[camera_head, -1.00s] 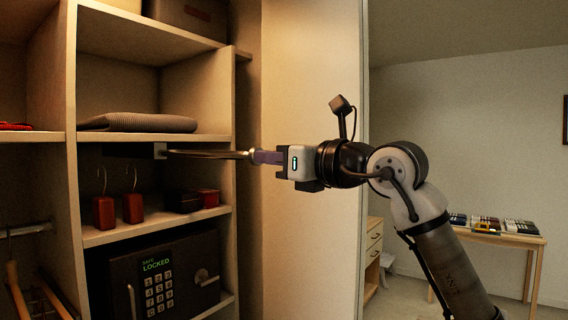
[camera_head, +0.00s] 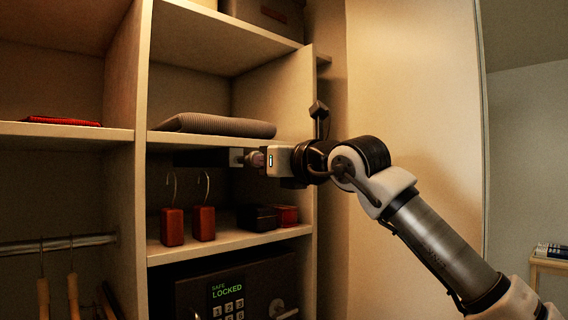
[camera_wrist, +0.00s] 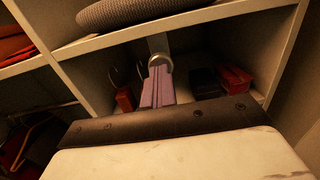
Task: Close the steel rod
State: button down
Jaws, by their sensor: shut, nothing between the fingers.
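The steel rod is a pull-out rail mounted under the shelf that bears the folded grey cloth. It is slid in, with only its rounded front end (camera_head: 254,159) showing beside the pale metal bracket (camera_head: 237,157). The rod end also shows in the wrist view (camera_wrist: 159,59), right at the fingertips. My gripper (camera_head: 267,159) is shut with nothing between its purple fingers. In the wrist view, the fingertips (camera_wrist: 157,76) are against or very close to the rod end; I cannot tell whether they touch.
A folded grey cloth (camera_head: 217,125) lies on the shelf above. Two red blocks with hooks (camera_head: 173,227) and small dark and red boxes (camera_head: 258,218) stand on the shelf below. A locked safe (camera_head: 235,293) is underneath. A cabinet side panel (camera_head: 410,100) rises behind my arm.

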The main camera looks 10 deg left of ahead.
jog(key=shift+w+a+r, duration=0.15)
jog(key=shift+w+a, duration=0.25)
jog(key=shift+a, duration=0.1)
jog(key=shift+d, duration=0.1)
